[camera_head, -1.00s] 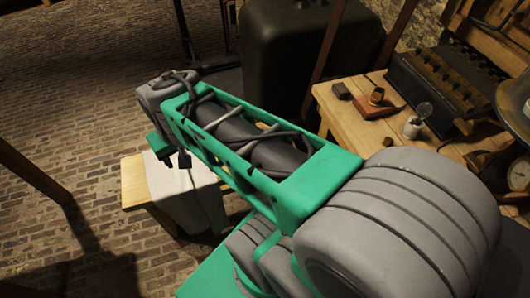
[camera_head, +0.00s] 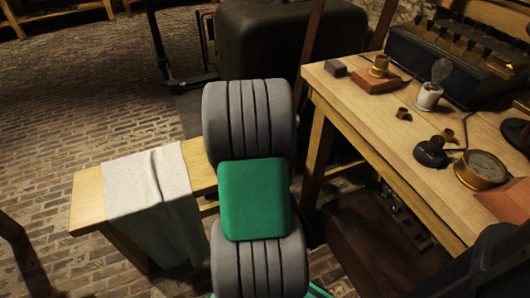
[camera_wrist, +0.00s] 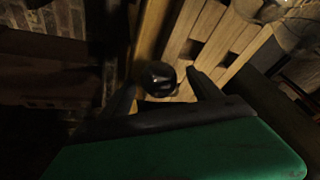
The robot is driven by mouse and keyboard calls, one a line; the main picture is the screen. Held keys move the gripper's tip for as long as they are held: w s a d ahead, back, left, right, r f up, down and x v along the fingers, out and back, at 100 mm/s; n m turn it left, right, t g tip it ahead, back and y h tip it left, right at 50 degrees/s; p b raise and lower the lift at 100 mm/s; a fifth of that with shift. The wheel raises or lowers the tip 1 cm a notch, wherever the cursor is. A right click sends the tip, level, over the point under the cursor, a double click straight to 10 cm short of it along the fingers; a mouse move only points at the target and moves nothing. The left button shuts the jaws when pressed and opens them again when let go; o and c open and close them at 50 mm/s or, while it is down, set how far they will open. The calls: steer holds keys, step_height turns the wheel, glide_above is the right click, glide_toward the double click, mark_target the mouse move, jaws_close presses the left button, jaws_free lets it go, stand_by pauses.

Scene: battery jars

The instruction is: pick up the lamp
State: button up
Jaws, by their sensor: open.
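A small clear glass bulb in a white holder (camera_head: 429,95), which looks like the lamp, stands upright on the wooden bench (camera_head: 365,112) at the right of the head view. A clear glass shape (camera_wrist: 285,12) is cut off at the top right of the wrist view; I cannot tell whether it is the same lamp. My gripper (camera_wrist: 160,88) is open, with its two dark fingers apart. A dark glossy round thing (camera_wrist: 159,77) shows between the fingers; I cannot tell what it is or whether they touch it.
Near the bulb are a reddish block with a brass cup (camera_head: 379,78), a black-based knob (camera_head: 432,152), a round brass gauge (camera_head: 482,169) and a dark battery rack (camera_head: 440,60). A cloth (camera_head: 155,190) hangs over a low wooden bench. Brick floor lies open at left.

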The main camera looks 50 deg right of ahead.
steer(key=shift+x, duration=0.8)
steer(key=shift+r, duration=0.1)
steer(key=shift+c, duration=0.2)
jaws_close()
